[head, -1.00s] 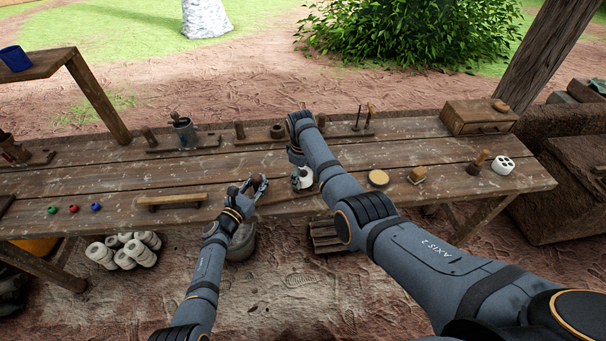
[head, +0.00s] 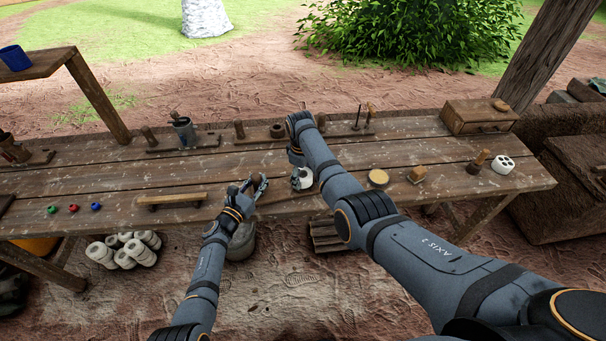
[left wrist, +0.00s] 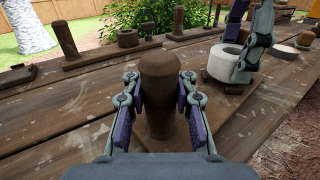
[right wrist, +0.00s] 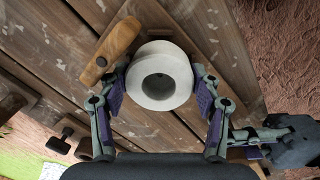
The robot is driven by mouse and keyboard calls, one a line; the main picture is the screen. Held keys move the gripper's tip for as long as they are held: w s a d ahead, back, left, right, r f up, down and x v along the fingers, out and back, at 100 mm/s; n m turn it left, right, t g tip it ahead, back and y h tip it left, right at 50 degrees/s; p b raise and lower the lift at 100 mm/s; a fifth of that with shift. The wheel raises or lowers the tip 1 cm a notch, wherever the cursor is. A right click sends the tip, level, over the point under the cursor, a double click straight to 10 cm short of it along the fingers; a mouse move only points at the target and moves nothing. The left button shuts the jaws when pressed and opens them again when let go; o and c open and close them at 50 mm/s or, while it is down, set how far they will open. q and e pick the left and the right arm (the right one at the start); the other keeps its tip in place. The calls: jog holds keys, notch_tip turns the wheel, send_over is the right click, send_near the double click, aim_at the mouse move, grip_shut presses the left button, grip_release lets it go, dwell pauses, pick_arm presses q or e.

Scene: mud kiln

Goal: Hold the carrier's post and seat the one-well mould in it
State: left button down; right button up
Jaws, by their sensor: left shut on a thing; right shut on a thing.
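A dark brown wooden post (left wrist: 160,85) with a rounded top stands upright in the left wrist view. My left gripper (left wrist: 160,108) is shut around it, one finger on each side; this gripper (head: 254,186) is at the table's front edge in the head view. The white one-well mould (right wrist: 160,77) is a thick cylinder with one round hole. My right gripper (right wrist: 161,98) is shut on its sides. The mould (left wrist: 226,63) is right of the post, above a brown wooden base (left wrist: 227,86). I cannot tell whether it touches that base.
A wooden block (head: 417,174), a pale round disc (head: 378,178) and a white mould with several holes (head: 503,164) lie to the right. A low wooden bar (head: 170,200) lies to the left. Posts and pots line the back edge. The mid-table is mostly clear.

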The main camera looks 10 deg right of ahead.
jog(key=shift+f, duration=0.6)
jog(key=o, duration=1.8)
jog(key=shift+o, duration=0.2)
jog(key=shift+d, duration=0.1)
jog(key=shift+r, duration=2.5)
